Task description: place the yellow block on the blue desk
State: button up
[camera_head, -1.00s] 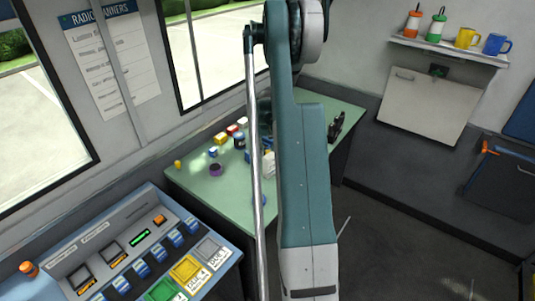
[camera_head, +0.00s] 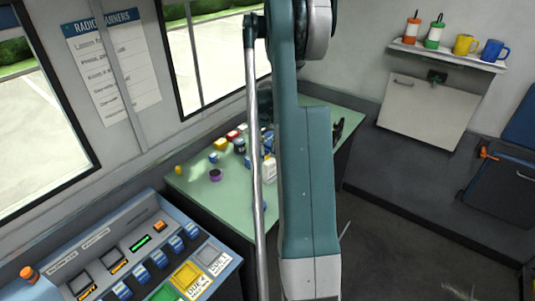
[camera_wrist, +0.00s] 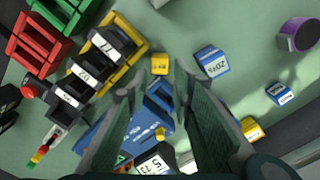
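My gripper (camera_wrist: 160,85) is open in the wrist view, its two fingers apart over the green table. A small yellow block (camera_wrist: 159,64) shows near the fingertips, and I see nothing held. A second yellow block (camera_wrist: 252,130) lies right of the right finger. I cannot tell which is the task's block. In the head view, a small yellow piece (camera_head: 178,170) is at the table's left edge. A blue console desk (camera_head: 93,262) with buttons and screens stands at lower left. My arm hides my gripper in the head view.
The green table (camera_head: 222,192) holds a yellow rack (camera_wrist: 126,52), a red rack (camera_wrist: 38,45), a blue box-like thing (camera_wrist: 140,124), a blue block (camera_wrist: 211,62) and a purple roll (camera_wrist: 299,34). A wall shelf (camera_head: 440,54) with mugs is at right. Bare table shows at upper middle in the wrist view.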

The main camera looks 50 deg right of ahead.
aim_at(267, 157)
jog(key=shift+r, duration=2.35)
jog(key=w+a+r+n+t, duration=0.1)
jog(key=a+r, duration=0.6)
jog(key=a, duration=0.5)
jog(key=a+r+n+t+h, duration=0.1)
jog(key=a+r+n, duration=0.1)
jog(key=a+r, duration=0.65)
jog(key=w+a+r+n+t, duration=0.1)
jog(key=a+r, duration=0.3)
jog(key=a, duration=1)
jog(key=s+a+n+t, duration=0.1)
jog(key=s+a, duration=0.5)
jog(key=a, duration=0.4)
jog(key=s+a+n+t, duration=0.1)
jog(key=s+a+n, duration=0.1)
jog(key=s+a, duration=0.5)
jog(key=s+a+n+t+y, duration=0.1)
jog(key=s+a, duration=0.5)
jog(key=a, duration=0.6)
jog(key=shift+s+a+r+n+t, duration=0.25)
jog(key=shift+a+n+t, duration=0.15)
jog(key=shift+n+t, duration=0.15)
